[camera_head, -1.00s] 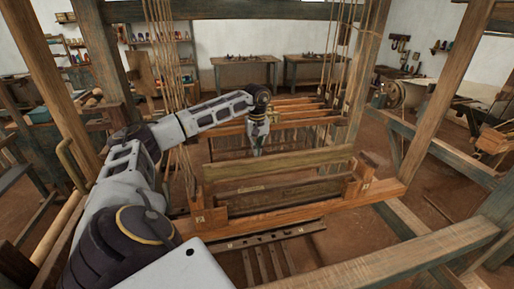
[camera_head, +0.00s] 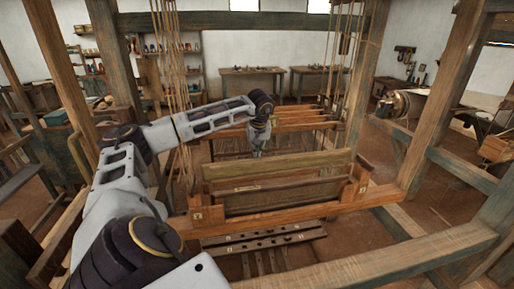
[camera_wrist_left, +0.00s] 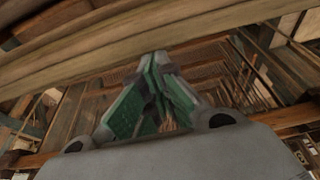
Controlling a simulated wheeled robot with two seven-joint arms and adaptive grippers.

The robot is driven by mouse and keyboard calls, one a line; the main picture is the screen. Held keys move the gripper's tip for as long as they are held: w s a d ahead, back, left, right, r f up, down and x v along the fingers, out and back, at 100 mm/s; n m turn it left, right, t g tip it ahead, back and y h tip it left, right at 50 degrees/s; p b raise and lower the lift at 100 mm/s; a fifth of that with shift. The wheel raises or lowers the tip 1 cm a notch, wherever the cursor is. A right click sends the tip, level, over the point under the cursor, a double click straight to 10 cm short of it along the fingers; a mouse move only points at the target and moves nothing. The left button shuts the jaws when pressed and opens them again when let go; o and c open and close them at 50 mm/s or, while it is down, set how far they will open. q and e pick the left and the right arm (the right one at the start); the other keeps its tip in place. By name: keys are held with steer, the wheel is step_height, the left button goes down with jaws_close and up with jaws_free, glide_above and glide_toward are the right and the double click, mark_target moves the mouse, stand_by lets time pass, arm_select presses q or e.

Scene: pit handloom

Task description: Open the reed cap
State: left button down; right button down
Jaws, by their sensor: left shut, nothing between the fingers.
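The reed cap (camera_head: 285,165) is a long, weathered greenish-brown wooden plank across the top of the batten frame in the middle of the head view. Below it are the dark reed area and the reddish lower batten beam (camera_head: 300,211). My left gripper (camera_head: 257,154) hangs fingers down just behind the cap's upper edge, near mid-length. Its tips are partly hidden by the cap, and I cannot tell whether they touch it. In the left wrist view the green-padded fingers (camera_wrist_left: 160,57) meet at their tips, empty, near a wooden beam. My right gripper is not in view.
Thick loom posts (camera_head: 440,90) stand on both sides, and a heavy beam (camera_head: 380,262) crosses the front right. Hanging cords (camera_head: 172,60) are close to my left arm. Treadle slats (camera_head: 265,240) lie below the batten. Tables stand along the back wall.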

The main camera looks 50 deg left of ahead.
arm_select(q)
steer(key=shift+s+f+y, duration=0.1)
steer(key=shift+s+y, duration=0.05)
steer(key=shift+y, duration=0.15)
steer(key=shift+s+d+b, duration=0.15)
steer(key=shift+d+b, duration=0.25)
steer(key=shift+s+d+r+t+y, duration=0.1)
steer(key=shift+d+r+t+y, duration=0.1)
steer(key=shift+r+t+y, duration=0.15)
steer(key=shift+a+f, duration=0.1)
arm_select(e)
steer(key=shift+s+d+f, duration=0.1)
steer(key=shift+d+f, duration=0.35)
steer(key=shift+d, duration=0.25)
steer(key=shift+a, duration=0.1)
